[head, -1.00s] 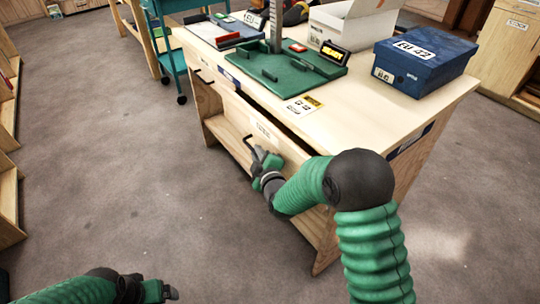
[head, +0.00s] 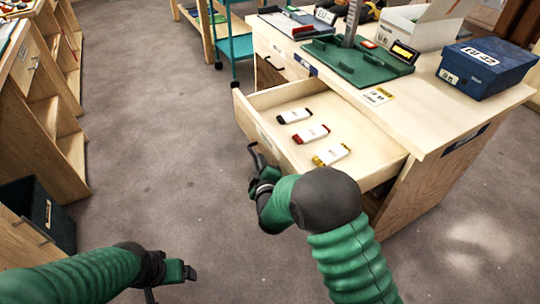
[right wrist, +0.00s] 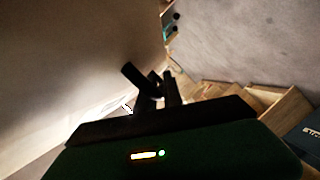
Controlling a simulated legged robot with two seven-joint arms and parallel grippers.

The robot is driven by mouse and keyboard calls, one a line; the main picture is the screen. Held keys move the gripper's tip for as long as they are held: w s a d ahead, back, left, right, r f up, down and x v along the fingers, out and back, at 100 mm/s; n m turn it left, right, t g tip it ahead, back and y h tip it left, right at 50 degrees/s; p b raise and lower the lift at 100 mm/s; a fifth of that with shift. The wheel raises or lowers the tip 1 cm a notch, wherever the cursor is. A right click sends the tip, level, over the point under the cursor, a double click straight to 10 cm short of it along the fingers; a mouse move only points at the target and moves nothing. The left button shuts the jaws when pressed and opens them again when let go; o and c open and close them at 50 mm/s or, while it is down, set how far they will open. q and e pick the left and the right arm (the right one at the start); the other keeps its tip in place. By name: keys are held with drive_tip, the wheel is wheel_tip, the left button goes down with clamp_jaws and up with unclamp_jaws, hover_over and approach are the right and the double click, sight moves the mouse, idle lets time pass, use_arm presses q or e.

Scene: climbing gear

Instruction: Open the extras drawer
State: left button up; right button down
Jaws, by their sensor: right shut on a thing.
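The extras drawer (head: 292,125) of the wooden workbench stands pulled far out in the head view. Inside it, three small white packs with black, red and yellow ends lie in a row. My right gripper (head: 258,166) is at the drawer's front, shut on its dark handle (head: 251,150). The right wrist view shows its dark fingers (right wrist: 150,82) against the handle, close to the pale drawer front. My left gripper (head: 180,272) hangs over the floor at the lower left, away from the drawer; its jaw opening is unclear.
On the bench top (head: 415,118) are a green measuring device (head: 358,62), a blue shoe box (head: 486,68) and an open white box (head: 418,28). Wooden shelves (head: 45,110) and a dark bin (head: 48,215) stand at the left. The floor between is clear.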

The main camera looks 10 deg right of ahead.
use_arm(q)
drive_tip(key=shift+a+r+p, duration=0.15)
drive_tip(key=shift+r+p, duration=0.3)
drive_tip(key=shift+r, duration=0.25)
use_arm(e)
drive_tip(key=shift+s+a+r, duration=0.1)
drive_tip(key=shift+s+a, duration=0.2)
drive_tip(key=shift+a, duration=0.65)
drive_tip(key=shift+s+a+r, duration=0.1)
drive_tip(key=shift+s+a, duration=0.15)
drive_tip(key=shift+a, duration=0.65)
drive_tip(key=shift+s+a+r, duration=0.1)
drive_tip(key=shift+s+a, duration=0.2)
drive_tip(key=shift+a, duration=0.65)
drive_tip(key=c, duration=1.8)
unclamp_jaws()
drive_tip(key=shift+d, duration=0.1)
drive_tip(key=shift+c, duration=0.2)
drive_tip(key=shift+o, duration=0.4)
drive_tip(key=shift+f, duration=0.1)
use_arm(q)
drive_tip(key=shift+s, duration=0.1)
use_arm(e)
drive_tip(key=shift+f, duration=0.1)
